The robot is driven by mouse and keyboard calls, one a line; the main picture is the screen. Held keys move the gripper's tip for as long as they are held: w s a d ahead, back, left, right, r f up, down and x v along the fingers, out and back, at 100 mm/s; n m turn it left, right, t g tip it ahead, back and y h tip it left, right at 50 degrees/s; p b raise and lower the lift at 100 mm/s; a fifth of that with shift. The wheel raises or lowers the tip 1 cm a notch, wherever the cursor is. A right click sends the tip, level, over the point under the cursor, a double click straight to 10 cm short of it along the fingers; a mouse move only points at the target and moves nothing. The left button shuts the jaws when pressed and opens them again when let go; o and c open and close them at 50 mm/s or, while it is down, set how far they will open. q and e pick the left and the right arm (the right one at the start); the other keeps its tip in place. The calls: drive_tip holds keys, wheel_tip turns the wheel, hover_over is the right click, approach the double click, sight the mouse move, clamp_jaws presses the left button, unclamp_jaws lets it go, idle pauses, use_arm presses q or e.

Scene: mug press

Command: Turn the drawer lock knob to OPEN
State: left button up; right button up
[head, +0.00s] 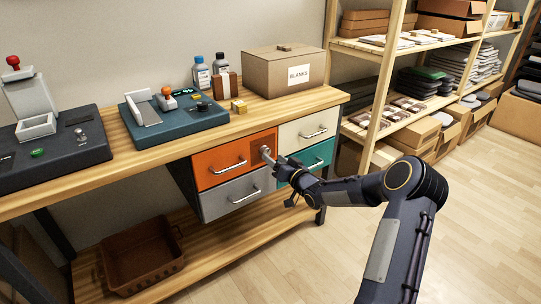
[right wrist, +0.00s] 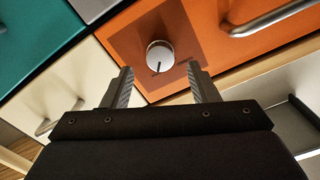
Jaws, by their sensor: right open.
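The drawer lock knob (right wrist: 160,56) is a round silver knob with a dark pointer line, on a brown plate at the corner of the orange drawer (right wrist: 240,60). In the right wrist view it sits between and just beyond the fingertips of my right gripper (right wrist: 158,78), which is open and apart from it. No lock lettering is legible. My left gripper is not in view.
A grey drawer (head: 235,195), a cream drawer (head: 308,128) and a teal drawer (head: 318,157) adjoin the orange one, each with a protruding bar handle. The wooden bench top (head: 200,137) overhangs above. The floor (head: 470,220) at right is clear.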

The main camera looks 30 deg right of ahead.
drive_tip(key=s, duration=0.4)
drive_tip(key=shift+d, duration=0.15)
